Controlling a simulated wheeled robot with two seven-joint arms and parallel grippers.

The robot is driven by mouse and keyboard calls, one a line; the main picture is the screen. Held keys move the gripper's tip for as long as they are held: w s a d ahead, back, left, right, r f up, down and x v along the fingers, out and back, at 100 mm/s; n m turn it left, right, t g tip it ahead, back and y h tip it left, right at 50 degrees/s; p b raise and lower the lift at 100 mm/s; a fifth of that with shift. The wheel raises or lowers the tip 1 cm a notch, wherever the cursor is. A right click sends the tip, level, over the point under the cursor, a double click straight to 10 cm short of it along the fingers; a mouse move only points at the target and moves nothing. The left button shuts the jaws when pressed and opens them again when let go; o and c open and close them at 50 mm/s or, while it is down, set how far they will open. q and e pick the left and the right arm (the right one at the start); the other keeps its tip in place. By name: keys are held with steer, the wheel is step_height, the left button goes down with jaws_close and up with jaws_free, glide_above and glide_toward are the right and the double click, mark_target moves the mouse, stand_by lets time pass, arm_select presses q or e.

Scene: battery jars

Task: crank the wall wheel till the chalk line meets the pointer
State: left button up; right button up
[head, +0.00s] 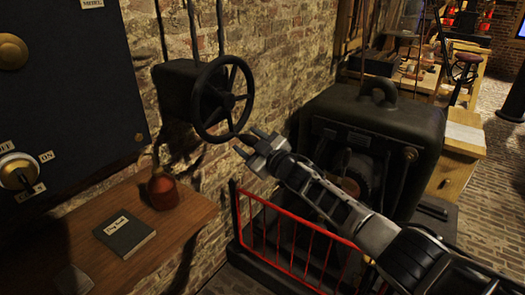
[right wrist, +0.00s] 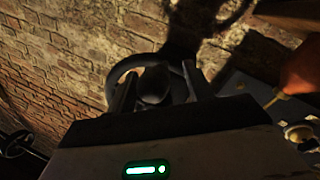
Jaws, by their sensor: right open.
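The wall wheel (head: 226,101) is black and spoked, mounted on a dark box (head: 180,88) on the brick wall in the head view. My right gripper (head: 248,141) is open just below and right of the wheel's lower rim. In the right wrist view, the wheel's curved rim (right wrist: 122,70) shows beyond the open fingers. A dark rounded part (right wrist: 155,86), perhaps the wheel's handle, appears between the fingers; I cannot tell whether they touch it. I cannot make out the chalk line or the pointer. My left gripper is out of view.
A red railing (head: 290,243) stands below my right arm. A large black machine (head: 375,115) stands right of the wheel. A wooden shelf (head: 190,222) at left holds a book (head: 125,235) and a red oil can (head: 162,190). A dark panel (head: 70,110) is on the left wall.

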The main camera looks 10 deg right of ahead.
steer(key=shift+s+d, duration=0.3)
arm_select(q)
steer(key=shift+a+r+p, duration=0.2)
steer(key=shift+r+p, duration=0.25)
steer(key=shift+p, duration=0.5)
arm_select(e)
steer(key=v, duration=1.5)
